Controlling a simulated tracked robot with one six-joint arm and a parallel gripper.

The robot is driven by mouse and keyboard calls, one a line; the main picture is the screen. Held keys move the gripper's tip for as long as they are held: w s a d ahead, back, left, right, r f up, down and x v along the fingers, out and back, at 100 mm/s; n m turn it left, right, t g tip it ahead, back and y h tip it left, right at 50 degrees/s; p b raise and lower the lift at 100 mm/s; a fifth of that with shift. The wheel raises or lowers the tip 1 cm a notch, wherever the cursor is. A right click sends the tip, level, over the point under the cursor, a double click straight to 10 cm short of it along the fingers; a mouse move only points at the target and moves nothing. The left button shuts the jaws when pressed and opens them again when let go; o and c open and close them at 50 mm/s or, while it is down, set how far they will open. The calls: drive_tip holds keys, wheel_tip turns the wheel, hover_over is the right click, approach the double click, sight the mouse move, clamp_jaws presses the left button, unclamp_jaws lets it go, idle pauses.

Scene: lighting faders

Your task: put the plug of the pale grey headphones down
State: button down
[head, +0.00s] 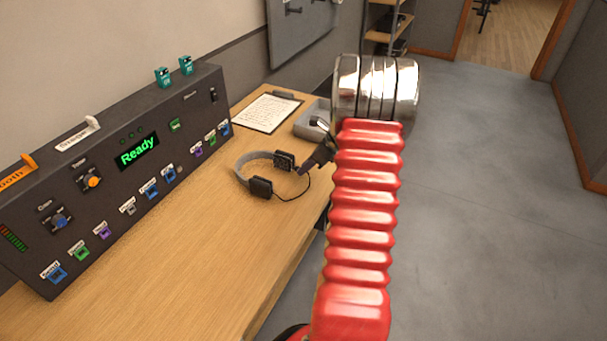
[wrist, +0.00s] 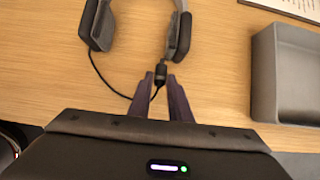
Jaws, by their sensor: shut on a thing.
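The pale grey headphones (head: 256,166) with dark ear pads lie on the wooden desk (head: 175,250), right of the lighting console. They also show at the top of the wrist view (wrist: 137,15). A thin dark cord loops from one ear cup to the small black plug (wrist: 160,74). My gripper (wrist: 164,84) is shut on the plug, which sits between its two fingertips close to the right ear cup. In the head view my gripper (head: 306,170) is over the desk's right edge side, and the plug is too small to tell there. Whether the plug touches the desk is unclear.
A grey open tray (wrist: 285,75) stands to the right of my gripper. A clipboard with paper (head: 264,112) lies behind the headphones. The front of the desk is clear.

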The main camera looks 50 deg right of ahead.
drive_tip(key=shift+f, duration=1.2)
drive_tip(key=shift+f, duration=0.25)
drive_tip(key=c, duration=1.6)
unclamp_jaws()
drive_tip(key=shift+c, duration=0.2)
drive_tip(key=shift+s+r, duration=0.1)
drive_tip(key=shift+r, duration=0.35)
drive_tip(key=v, duration=1.1)
drive_tip(key=shift+s+r, duration=0.15)
drive_tip(key=shift+r, duration=0.05)
drive_tip(key=shift+d, duration=0.15)
